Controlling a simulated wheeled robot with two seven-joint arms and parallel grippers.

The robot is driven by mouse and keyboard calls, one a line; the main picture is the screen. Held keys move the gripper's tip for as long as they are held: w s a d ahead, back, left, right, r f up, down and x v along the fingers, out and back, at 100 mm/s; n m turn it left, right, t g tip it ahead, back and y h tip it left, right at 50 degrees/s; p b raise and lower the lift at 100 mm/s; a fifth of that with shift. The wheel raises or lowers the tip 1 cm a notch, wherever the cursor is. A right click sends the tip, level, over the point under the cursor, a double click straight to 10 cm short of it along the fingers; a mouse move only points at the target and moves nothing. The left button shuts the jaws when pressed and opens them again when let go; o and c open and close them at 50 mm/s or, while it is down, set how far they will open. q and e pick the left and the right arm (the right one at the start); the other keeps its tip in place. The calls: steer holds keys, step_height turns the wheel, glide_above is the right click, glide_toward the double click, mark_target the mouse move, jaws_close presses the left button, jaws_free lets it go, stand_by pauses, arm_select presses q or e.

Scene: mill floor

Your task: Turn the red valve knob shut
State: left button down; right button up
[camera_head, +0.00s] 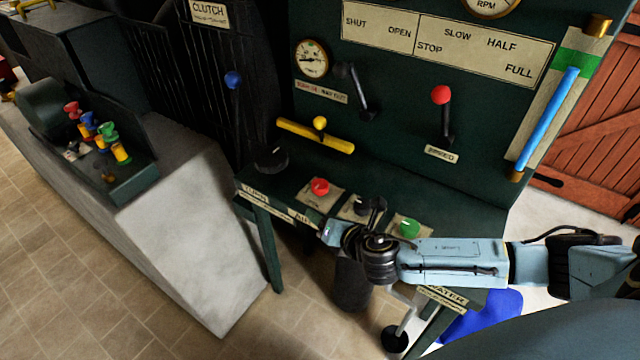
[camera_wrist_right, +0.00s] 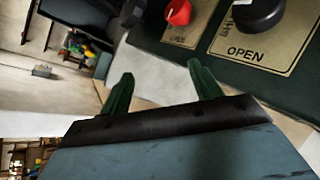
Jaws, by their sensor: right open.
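The red knob (camera_head: 319,187) sits on a beige label plate on the sloping top of the green control desk. A white mark shows on top of it. In the right wrist view the red knob (camera_wrist_right: 178,13) is at the top, beyond the fingertips and slightly right of their middle. My right gripper (camera_head: 329,233) is just in front of the desk's near edge, apart from the knob. In the wrist view its two green fingers (camera_wrist_right: 163,76) are spread with nothing between them. My left gripper is not in view.
A black knob (camera_head: 372,206) and a green knob (camera_head: 408,227) stand in the same row, right of the red one. A black dial (camera_head: 271,159) is to the left. Behind rises a panel with a red-balled lever (camera_head: 441,96) and a yellow bar (camera_head: 316,135).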

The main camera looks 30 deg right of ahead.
mark_target(321, 185)
steer(key=d+n, duration=0.2)
steer(key=w+d+n, duration=0.1)
steer(key=d+n, duration=0.1)
steer(key=n, duration=0.1)
steer(key=w+d+r+n, duration=0.1)
steer(key=d+n, duration=0.1)
steer(key=shift+w+d+n+y, duration=0.25)
steer(key=shift+d+n+y, duration=0.15)
steer(key=shift+w+d+f, duration=0.15)
steer(key=shift+w, duration=0.1)
steer(key=b+x, duration=0.3)
steer(key=x, duration=0.9)
steer(key=shift+w+b, duration=0.3)
steer(key=shift+w, duration=0.15)
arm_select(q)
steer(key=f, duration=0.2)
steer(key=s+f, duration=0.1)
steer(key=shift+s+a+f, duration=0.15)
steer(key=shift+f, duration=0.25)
arm_select(e)
steer(key=shift+c, duration=0.4)
